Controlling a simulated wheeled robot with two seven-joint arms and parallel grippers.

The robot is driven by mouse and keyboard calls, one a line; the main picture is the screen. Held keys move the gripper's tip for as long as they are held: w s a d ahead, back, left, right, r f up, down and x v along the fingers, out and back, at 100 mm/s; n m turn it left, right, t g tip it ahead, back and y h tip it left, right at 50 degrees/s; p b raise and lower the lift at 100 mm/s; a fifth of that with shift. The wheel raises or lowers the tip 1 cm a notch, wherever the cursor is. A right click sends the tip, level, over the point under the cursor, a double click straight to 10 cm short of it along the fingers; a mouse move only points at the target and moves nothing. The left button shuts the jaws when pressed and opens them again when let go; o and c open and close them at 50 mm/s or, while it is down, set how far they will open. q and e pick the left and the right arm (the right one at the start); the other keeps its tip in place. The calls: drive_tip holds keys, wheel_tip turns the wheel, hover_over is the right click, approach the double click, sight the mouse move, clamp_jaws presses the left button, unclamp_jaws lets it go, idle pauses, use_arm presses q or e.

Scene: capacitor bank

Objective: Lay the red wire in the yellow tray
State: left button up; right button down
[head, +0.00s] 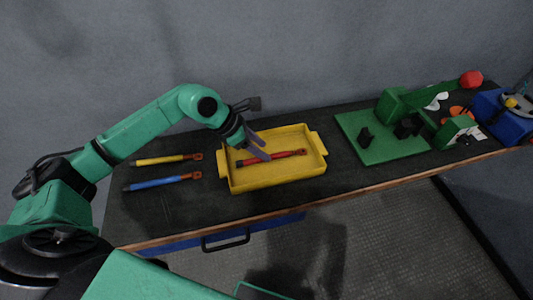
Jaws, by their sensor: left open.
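The red wire (284,155) lies inside the yellow tray (280,182), slanting slightly across its floor, with a dark end at the left and a copper-coloured lug at the right. My left gripper (262,153) is open just above the tray's left part, close over the wire's left half. Its fingers hide a little of the tray's back left area. I cannot tell whether a fingertip touches the wire. My right gripper does not show.
A yellow wire (160,160) and a blue wire (158,182) lie on the dark bench (140,214) left of the tray. A green fixture plate (380,153) with a red-knobbed lever (471,79) stands at the right. A blue box (503,125) sits at the far right.

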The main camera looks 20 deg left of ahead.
use_arm(q)
drive_tip(key=b+v, duration=0.2)
drive_tip(key=v, duration=0.6)
drive_tip(key=shift+s+a+r, duration=0.15)
drive_tip(key=shift+a+r, duration=0.05)
drive_tip(key=shift+r, duration=0.15)
